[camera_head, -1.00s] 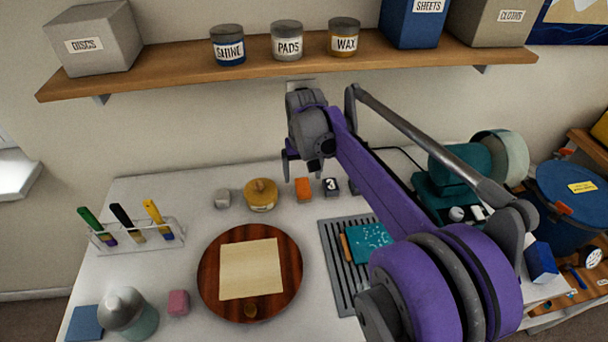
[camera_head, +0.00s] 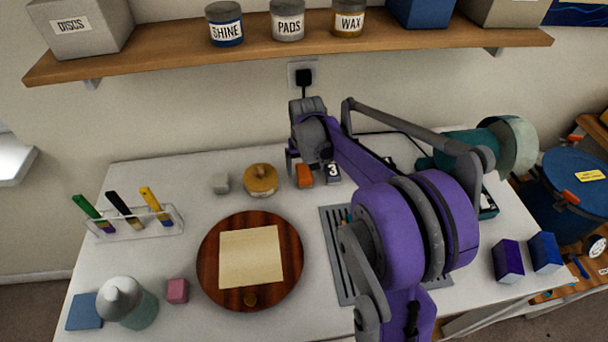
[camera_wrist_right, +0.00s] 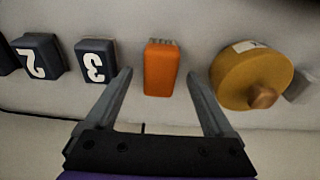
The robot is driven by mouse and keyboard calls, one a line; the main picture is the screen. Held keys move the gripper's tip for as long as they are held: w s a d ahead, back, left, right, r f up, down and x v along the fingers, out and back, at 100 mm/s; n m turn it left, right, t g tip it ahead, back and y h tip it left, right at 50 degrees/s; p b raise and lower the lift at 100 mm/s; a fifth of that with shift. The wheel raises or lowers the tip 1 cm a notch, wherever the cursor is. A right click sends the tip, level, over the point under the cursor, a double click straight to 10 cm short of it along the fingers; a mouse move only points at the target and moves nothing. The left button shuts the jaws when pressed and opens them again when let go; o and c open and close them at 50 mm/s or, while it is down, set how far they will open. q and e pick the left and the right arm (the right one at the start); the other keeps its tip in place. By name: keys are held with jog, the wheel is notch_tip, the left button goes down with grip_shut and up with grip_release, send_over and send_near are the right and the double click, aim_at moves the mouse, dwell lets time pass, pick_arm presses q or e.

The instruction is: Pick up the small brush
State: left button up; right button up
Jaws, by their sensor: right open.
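The small brush is an orange block (camera_head: 304,178) near the back of the white worktop. In the right wrist view its orange body (camera_wrist_right: 160,70) shows pale bristles at its far end. My right gripper (camera_head: 309,163) is just above and behind it in the head view, with part of the brush hidden. In the wrist view the open, empty fingers (camera_wrist_right: 161,77) point at the brush, one on each side, with gaps between. I cannot tell the exact height left. My left gripper is not in view.
A dark block marked 3 (camera_wrist_right: 95,61) sits close on one side, and a yellow round pot with a knob (camera_wrist_right: 248,78) close on the other. A round wooden board (camera_head: 208,262) lies in front. The shelf (camera_head: 150,62) hangs above. My right arm covers the vented panel (camera_head: 334,215).

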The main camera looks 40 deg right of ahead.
jog(key=shift+w+d+f, duration=0.1)
jog(key=shift+w+f, duration=0.05)
jog(key=shift+f, duration=0.75)
jog(key=shift+c, duration=0.3)
grip_shut()
